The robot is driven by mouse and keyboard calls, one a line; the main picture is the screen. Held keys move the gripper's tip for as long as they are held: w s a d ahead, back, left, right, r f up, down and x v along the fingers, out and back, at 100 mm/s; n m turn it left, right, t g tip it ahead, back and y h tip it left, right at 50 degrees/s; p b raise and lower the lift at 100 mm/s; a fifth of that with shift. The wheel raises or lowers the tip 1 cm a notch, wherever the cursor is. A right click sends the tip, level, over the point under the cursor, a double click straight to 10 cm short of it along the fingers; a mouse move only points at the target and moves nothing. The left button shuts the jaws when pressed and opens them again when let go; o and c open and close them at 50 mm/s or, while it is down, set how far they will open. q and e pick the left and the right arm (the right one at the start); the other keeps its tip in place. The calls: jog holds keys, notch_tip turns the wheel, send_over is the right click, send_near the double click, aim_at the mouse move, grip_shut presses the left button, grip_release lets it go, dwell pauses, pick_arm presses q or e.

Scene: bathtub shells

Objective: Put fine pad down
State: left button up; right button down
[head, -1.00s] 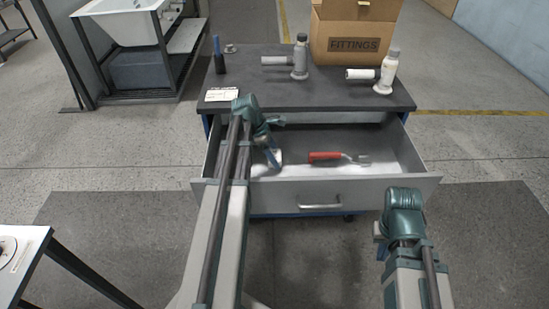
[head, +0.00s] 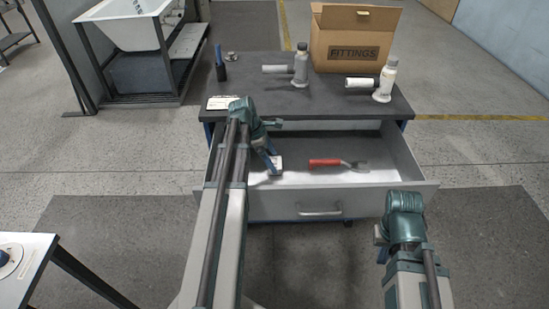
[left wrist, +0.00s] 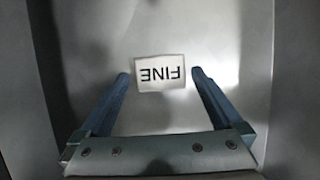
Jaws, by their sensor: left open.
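The fine pad (left wrist: 160,73) is a small white rectangle marked FINE, its letters upside down in the left wrist view. It lies on the floor of the open drawer (head: 318,203), towards the drawer's left part; in the head view the pad (head: 276,164) shows as a small light patch beside my fingers. My left gripper (left wrist: 160,80) is open, with its two blue fingers apart on either side of the pad's near end and a gap to each. In the head view my left gripper (head: 267,163) points down into the drawer. My right gripper (head: 380,234) is outside the drawer, its jaws mostly hidden.
A red-handled tool (head: 338,163) lies in the drawer to the right. On the dark cabinet top (head: 290,100) stand two grey-white bottle-like fittings (head: 300,65) (head: 385,80), a blue-black item (head: 220,65), a white card (head: 219,102) and a FITTINGS box (head: 355,40).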

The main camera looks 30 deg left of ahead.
pick_arm(q)
jog(key=p+v, duration=0.9)
jog(key=v, duration=0.2)
jog(key=shift+d, duration=0.1)
